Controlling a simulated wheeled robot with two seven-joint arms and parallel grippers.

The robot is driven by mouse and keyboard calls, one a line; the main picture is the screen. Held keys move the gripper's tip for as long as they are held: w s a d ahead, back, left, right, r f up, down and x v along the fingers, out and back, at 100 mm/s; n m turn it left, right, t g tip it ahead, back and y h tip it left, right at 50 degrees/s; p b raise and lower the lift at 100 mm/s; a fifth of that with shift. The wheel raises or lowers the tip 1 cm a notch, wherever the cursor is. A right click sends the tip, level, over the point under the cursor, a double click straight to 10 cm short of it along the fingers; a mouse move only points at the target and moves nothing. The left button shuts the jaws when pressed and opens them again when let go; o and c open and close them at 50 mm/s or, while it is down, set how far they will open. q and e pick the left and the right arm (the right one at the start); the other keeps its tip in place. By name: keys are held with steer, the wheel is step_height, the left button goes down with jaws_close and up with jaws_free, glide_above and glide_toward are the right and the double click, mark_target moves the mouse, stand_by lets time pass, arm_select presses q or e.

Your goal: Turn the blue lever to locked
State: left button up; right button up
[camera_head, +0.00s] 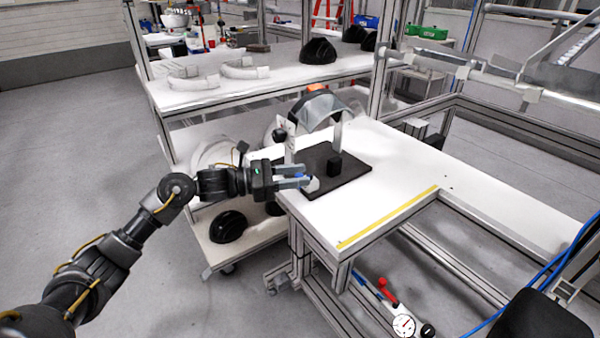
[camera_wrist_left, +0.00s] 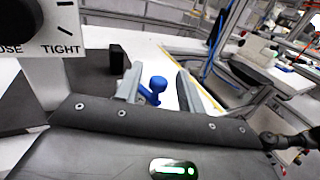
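The blue lever (camera_wrist_left: 155,89) has a round knob and shows between the two grey fingers of my left gripper (camera_wrist_left: 158,76) in the left wrist view. Clear gaps show on both sides of it, so the gripper is open around it without visible contact. In the head view my left gripper (camera_head: 304,177) reaches in at the near left edge of a black base plate (camera_head: 348,177), and only a little blue shows between its fingers. The lever's mount and any lock markings are hidden or too small to read. My right gripper is not in view.
A clear curved visor (camera_head: 320,110) stands on the fixture behind the gripper. A white panel with a black knob and the word TIGHT (camera_wrist_left: 62,47) is close at left in the wrist view. A black block (camera_head: 334,163) stands on the plate. The white table (camera_head: 430,170) is clear at right.

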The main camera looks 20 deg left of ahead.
arm_select(q)
steer(key=shift+w+d, duration=0.2)
steer(key=shift+d, duration=0.25)
